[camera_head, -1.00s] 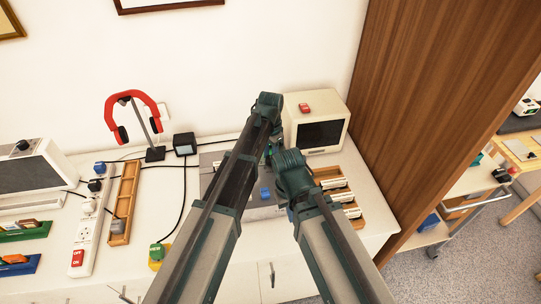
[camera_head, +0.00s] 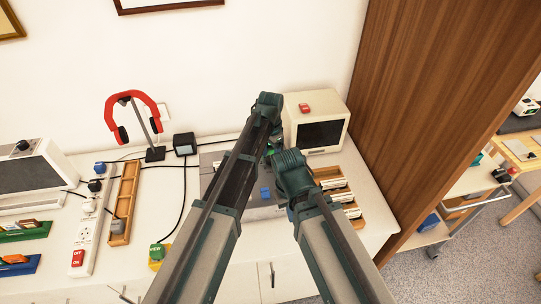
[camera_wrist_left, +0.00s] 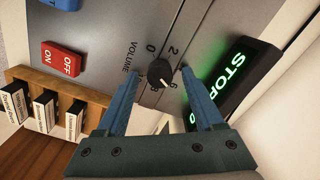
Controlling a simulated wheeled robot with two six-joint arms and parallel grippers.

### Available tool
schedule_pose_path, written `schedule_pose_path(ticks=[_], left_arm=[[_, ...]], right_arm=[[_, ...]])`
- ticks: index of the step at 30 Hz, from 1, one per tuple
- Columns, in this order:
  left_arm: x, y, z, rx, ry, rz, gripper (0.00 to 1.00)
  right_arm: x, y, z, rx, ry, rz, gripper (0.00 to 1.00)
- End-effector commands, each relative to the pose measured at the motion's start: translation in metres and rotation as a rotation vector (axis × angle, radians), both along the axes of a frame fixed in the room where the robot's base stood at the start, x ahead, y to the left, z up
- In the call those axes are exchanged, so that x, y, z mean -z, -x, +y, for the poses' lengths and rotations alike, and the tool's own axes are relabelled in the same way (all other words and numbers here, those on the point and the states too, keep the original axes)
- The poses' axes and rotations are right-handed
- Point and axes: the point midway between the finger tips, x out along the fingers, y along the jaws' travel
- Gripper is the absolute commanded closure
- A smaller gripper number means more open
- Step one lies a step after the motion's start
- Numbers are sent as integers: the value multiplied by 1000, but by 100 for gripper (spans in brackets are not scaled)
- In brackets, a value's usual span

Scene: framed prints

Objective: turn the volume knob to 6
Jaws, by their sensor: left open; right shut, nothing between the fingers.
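The black volume knob (camera_wrist_left: 160,73) sits on a grey panel marked VOLUME in the left wrist view. Its white pointer slants down-right, towards the side with the 6 and 8; the exact mark is hard to read. My left gripper (camera_wrist_left: 161,82) is open, with one blue finger on each side of the knob; contact cannot be told. In the head view, my left gripper (camera_head: 268,148) is mostly hidden at the grey device (camera_head: 262,212). My right gripper (camera_head: 292,165) is beside it, shut and empty, its fingertips hidden behind its own arm.
A red ON/OFF switch (camera_wrist_left: 62,60) and a wooden rack (camera_wrist_left: 85,95) lie on the other side. A cream monitor (camera_head: 318,128) stands behind right. A headphone stand (camera_head: 154,153) is left.

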Motion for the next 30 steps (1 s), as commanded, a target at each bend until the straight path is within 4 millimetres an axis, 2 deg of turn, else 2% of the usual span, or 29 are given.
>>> schedule_pose_path(ticks=[8,30], left_arm=[[-23,0,0,0,0,0,31],[-130,0,0,0,0,0,31]], right_arm=[[-23,0,0,0,0,0,100],[-130,0,0,-1,0,0,100]])
